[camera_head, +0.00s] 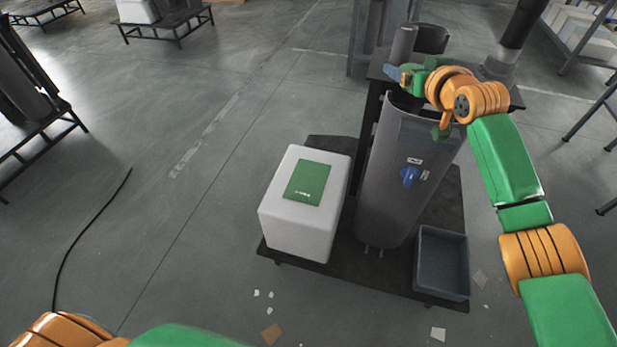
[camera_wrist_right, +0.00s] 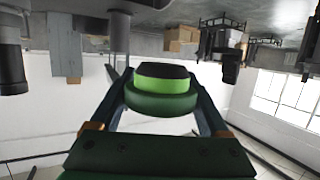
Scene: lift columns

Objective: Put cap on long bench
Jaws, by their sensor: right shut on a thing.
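My right gripper (camera_head: 400,76) is at the upper right of the head view, above and behind the top of a grey upright column. In the right wrist view my right gripper (camera_wrist_right: 165,95) is shut on a round cap (camera_wrist_right: 163,90), with a dark face, a bright green band and a wider dark green rim. The cap is held between the two fingers, clear of any surface there. In the head view the arm largely hides it. A dark bench top (camera_head: 376,68) shows behind the column; I cannot tell if it is the long bench. My left gripper is out of view.
The grey column (camera_head: 397,205) with a blue knob stands on a dark low platform (camera_head: 345,275). Beside it are a white box (camera_head: 300,230) with a green label and an empty grey bin (camera_head: 441,262). Low black benches (camera_head: 165,25) stand farther back. Floor at left is mostly clear.

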